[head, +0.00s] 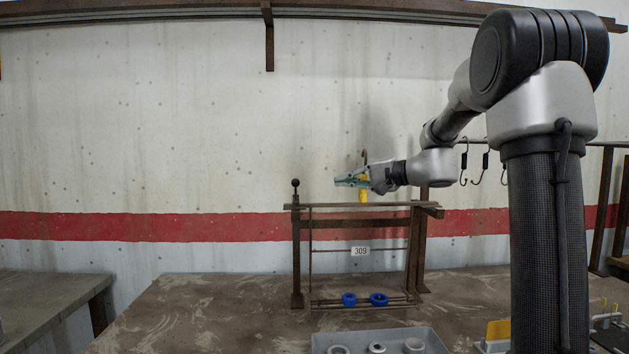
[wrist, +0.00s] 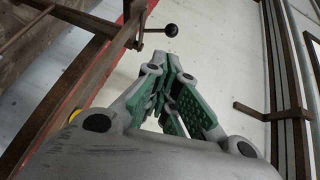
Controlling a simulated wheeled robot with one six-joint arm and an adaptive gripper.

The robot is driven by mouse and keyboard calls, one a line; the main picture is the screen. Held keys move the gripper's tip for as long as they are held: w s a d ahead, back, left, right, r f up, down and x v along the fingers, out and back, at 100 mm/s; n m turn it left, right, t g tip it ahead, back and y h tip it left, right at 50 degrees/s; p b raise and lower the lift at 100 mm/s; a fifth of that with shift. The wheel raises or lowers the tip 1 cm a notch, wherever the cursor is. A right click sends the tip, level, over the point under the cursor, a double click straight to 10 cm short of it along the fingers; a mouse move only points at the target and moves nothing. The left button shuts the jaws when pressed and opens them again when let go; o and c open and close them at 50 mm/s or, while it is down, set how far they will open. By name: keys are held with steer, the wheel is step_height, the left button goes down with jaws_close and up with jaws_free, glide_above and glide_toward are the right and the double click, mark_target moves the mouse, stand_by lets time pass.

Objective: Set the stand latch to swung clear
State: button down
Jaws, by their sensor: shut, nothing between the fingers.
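A rusty brown stand (head: 298,255) with a 309 label stands on the table in the head view. A black ball knob (head: 295,183) on a short lever rises from the left end of its top rail; I take this to be the stand latch. In the wrist view the knob (wrist: 171,30) and its thin lever (wrist: 152,30) stick out beyond my fingertips. My gripper (head: 338,182) is shut and empty above the top rail, to the right of the knob and apart from it. The gripper also shows in the wrist view (wrist: 165,62). Where the lever pivots is unclear.
A yellow piece (head: 363,196) sits at the top rail below my gripper. Blue rings (head: 379,299) lie on the stand's lower rail. A grey tray (head: 440,343) with several rings is in front. Hooks (head: 463,165) hang at the right. The table's left part is clear.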

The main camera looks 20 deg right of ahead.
mark_target(296, 190)
steer(key=shift+w+a+r, duration=0.1)
steer(key=shift+a+r, duration=0.05)
steer(key=shift+r, duration=0.2)
steer(key=shift+a, duration=0.15)
steer(key=x, duration=1)
steer(key=shift+r, duration=0.1)
steer(key=shift+a+t, duration=0.2)
steer(key=shift+t, duration=0.2)
